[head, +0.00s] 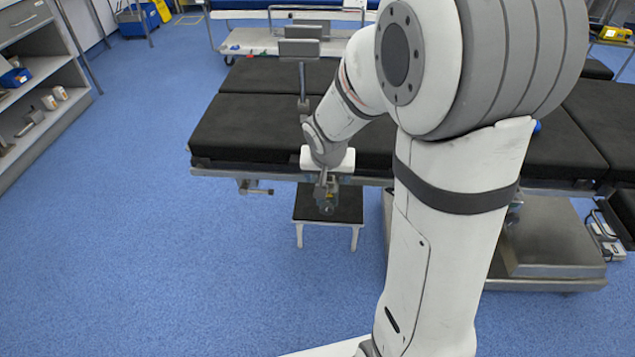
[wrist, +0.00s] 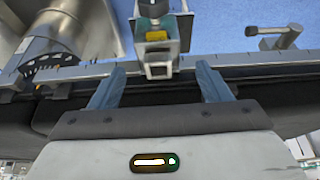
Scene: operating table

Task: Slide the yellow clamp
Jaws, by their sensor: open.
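The clamp (wrist: 157,37) is a grey metal block with a yellow part and a dark knob, on the table's side rail (wrist: 260,60) at the top middle of the wrist view. My gripper (wrist: 160,80) is open, with one blue-grey finger on each side of the clamp's lower end and a gap on both sides. I cannot tell how deep the fingers reach. In the head view my gripper (head: 326,200) is at the table's near edge, and the clamp cannot be made out there.
The operating table (head: 237,130) has black pads. A metal handle (wrist: 275,36) sits on the rail to the right in the wrist view. A small black-topped step stool (head: 345,205) stands below my gripper. Blue floor (head: 150,270) is clear to the left.

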